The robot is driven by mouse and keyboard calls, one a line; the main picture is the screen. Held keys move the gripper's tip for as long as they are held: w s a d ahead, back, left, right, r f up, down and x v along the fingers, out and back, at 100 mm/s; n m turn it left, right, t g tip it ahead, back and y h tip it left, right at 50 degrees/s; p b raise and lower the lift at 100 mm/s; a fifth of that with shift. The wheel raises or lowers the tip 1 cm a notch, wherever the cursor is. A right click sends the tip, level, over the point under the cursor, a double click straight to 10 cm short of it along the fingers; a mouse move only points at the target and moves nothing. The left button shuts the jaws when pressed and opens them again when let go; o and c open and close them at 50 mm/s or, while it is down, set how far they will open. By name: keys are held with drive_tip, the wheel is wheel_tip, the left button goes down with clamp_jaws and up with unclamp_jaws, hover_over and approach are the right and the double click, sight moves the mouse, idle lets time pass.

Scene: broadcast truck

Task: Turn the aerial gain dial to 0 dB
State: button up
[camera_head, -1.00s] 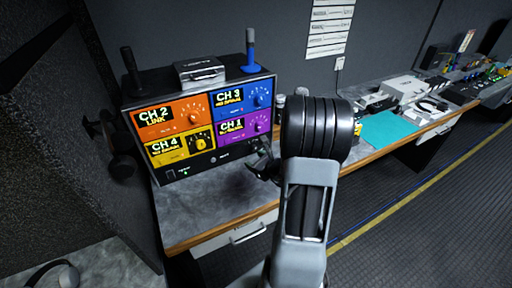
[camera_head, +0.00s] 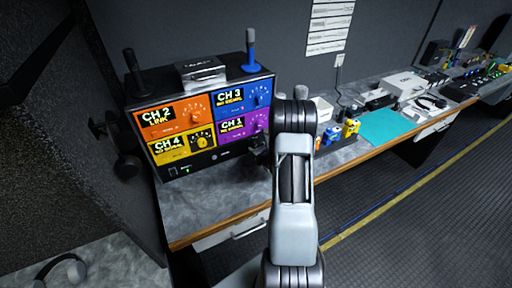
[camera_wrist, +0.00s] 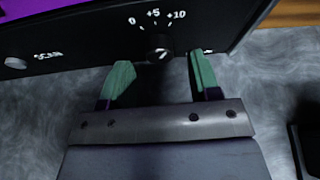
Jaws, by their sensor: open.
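The aerial gain dial (camera_wrist: 160,50) is a small dark knob low on the black panel in the wrist view. Its scale (camera_wrist: 155,15) reads 0, +5 and +10 from left to right above it. A pale mark shows on the knob, but I cannot tell which number it points at. My gripper (camera_wrist: 160,68) is open, with one green-padded finger on each side of the dial. I cannot tell whether either finger touches it. In the head view my gripper (camera_head: 259,152) is dark, at the receiver's lower right corner, and the dial cannot be made out there.
The receiver (camera_head: 224,153) has coloured channel panels and two antennas, and stands on the grey worktop (camera_head: 210,200). A SCAN button (camera_wrist: 15,62) sits left of the dial. Yellow and blue items (camera_head: 350,127) and a teal mat (camera_head: 388,127) lie to the right.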

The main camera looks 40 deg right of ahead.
drive_tip(key=shift+x, duration=0.9)
drive_tip(key=shift+c, duration=0.2)
drive_tip(key=c, duration=0.9)
